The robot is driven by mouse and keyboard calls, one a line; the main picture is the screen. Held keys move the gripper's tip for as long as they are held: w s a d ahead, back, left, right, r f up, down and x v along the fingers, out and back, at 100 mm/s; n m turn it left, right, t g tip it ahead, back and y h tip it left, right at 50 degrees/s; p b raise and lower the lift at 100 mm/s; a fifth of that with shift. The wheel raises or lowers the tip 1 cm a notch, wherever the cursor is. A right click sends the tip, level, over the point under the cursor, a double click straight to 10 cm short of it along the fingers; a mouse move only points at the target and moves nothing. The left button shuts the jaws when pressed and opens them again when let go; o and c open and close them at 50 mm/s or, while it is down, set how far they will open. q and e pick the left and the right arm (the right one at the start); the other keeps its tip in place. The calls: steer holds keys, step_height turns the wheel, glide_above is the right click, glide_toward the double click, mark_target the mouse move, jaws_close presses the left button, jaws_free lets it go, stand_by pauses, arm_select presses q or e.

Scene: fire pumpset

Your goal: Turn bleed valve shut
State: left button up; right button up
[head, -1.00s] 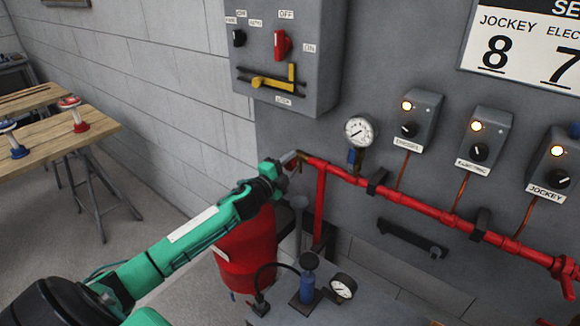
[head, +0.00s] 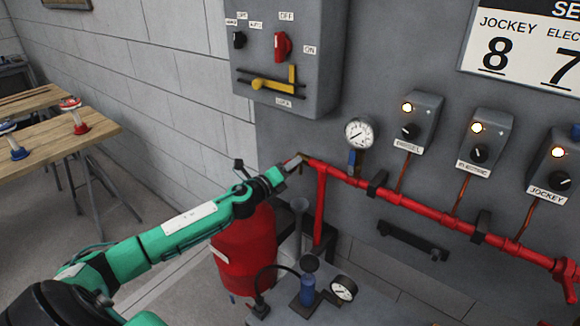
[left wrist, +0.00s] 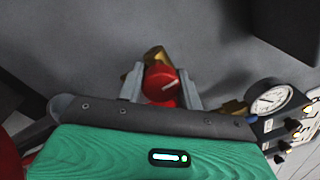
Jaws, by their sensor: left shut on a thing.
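The bleed valve is at the left end of the red pipe (head: 345,176), small and partly hidden by my gripper in the head view. In the left wrist view its red knob (left wrist: 160,82) with a pale line sits between my two grey fingers, with a brass part (left wrist: 156,54) just beyond it. My left gripper (head: 297,162) is shut on the red knob; its fingers lie on either side of the knob. My right gripper is not in view.
A pressure gauge (head: 359,132) stands on the pipe right of the valve. A grey switch box (head: 285,55) hangs above. A red tank (head: 246,250) and a bench with a blue hand pump (head: 308,288) are below. A wooden table (head: 60,145) stands at far left.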

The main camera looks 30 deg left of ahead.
arm_select(q)
steer(key=shift+m, duration=0.6)
steer(key=o, duration=1)
steer(key=shift+s+a+f+b, duration=0.1)
steer(key=shift+s+a+b, duration=0.45)
steer(key=shift+s, duration=1.7)
steer(key=shift+s+a+f+b, duration=0.1)
steer(key=shift+s+b, duration=0.95)
steer(key=shift+s, duration=1.25)
steer(key=shift+s+a+f+b, duration=0.1)
steer(key=shift+s+a+b, duration=0.45)
steer(key=shift+s, duration=1.7)
steer(key=shift+d, duration=0.25)
steer(key=shift+s, duration=0.1)
